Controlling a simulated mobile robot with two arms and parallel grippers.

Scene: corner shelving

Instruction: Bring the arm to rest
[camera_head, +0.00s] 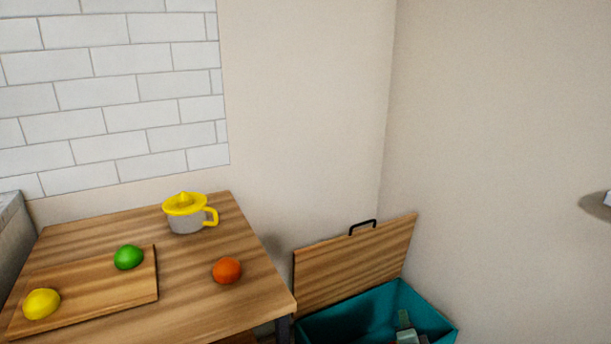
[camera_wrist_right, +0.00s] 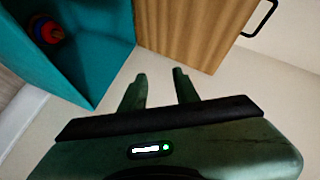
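My right gripper (camera_head: 404,320) shows at the bottom of the head view, in front of the teal box's inside. In the right wrist view its two green fingers (camera_wrist_right: 161,82) stand apart with nothing between them. The teal box (camera_head: 440,318) has a raised wooden lid (camera_head: 350,262) with a black handle. In the right wrist view the box (camera_wrist_right: 98,40) is at the upper left, and the lid (camera_wrist_right: 180,30) is beyond the fingers. My left gripper is not in view.
A wooden table (camera_head: 200,290) holds a yellow-topped juicer (camera_head: 186,212), an orange fruit (camera_head: 227,270) and a cutting board (camera_head: 95,295) with a lime (camera_head: 128,257) and a lemon (camera_head: 41,304). A small red, blue and yellow thing (camera_wrist_right: 50,32) lies in the box. Walls stand close behind and right.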

